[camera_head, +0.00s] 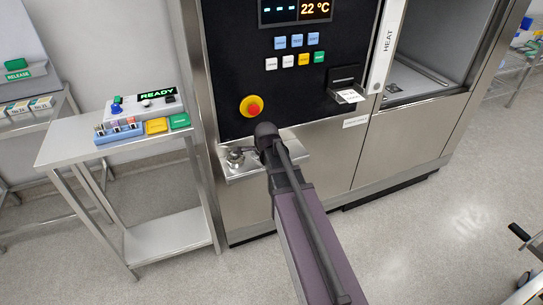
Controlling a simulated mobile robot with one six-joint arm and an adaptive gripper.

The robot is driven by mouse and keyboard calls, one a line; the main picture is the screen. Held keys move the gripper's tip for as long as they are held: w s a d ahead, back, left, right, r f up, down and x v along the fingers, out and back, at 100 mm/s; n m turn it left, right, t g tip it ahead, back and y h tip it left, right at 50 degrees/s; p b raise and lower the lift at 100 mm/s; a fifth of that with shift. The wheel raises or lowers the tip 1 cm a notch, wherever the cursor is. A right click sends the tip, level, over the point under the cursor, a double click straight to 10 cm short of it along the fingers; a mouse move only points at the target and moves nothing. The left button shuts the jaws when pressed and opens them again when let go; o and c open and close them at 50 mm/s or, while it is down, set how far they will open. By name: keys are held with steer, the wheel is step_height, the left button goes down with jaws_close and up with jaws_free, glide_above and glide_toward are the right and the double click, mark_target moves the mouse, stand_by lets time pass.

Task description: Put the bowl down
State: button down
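I cannot make out a bowl for sure. My arm (305,230) reaches up from the bottom to the front of the steel machine, and its dark end joint (266,136) is over a small steel shelf (290,147). A small grey metallic piece (236,157) shows at the left of this shelf, beside the joint. I cannot tell whether it is part of my gripper or a separate thing. My gripper's fingers cannot be made out, and the arm covers part of the shelf.
The machine's black panel (290,95) has coloured buttons and a red-and-yellow stop knob (252,106). At left a steel side table (72,147) carries a READY box (148,103), a blue rack (118,133), and yellow and green blocks. An open chamber (440,45) is at upper right.

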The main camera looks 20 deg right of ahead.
steer(key=w+d, duration=0.2)
steer(key=d, duration=0.2)
steer(key=w+d+f+b, duration=0.1)
steer(key=w+d, duration=0.2)
steer(key=d, duration=0.1)
steer(key=w+d, duration=0.2)
steer(key=d, duration=0.2)
steer(key=shift+w+d+f, duration=0.1)
steer(key=shift+w+f, duration=0.05)
steer(key=shift+w, duration=0.2)
steer(key=shift+w+d, duration=0.1)
steer(key=shift+w+d, duration=0.15)
steer(key=shift+d, duration=0.05)
steer(key=shift+w+d+f+b, duration=0.1)
steer(key=shift+d+f+b, duration=0.05)
steer(key=shift+f+b, duration=0.45)
steer(key=shift+d+f+b, duration=0.15)
steer(key=shift+f+b, duration=0.3)
steer(key=shift+b, duration=0.15)
steer(key=shift+f+b, duration=0.8)
steer(key=shift+b, duration=0.05)
steer(key=shift+f, duration=0.1)
steer(key=c, duration=0.8)
jaws_free()
steer(key=p+v, duration=1.1)
steer(key=v, duration=0.1)
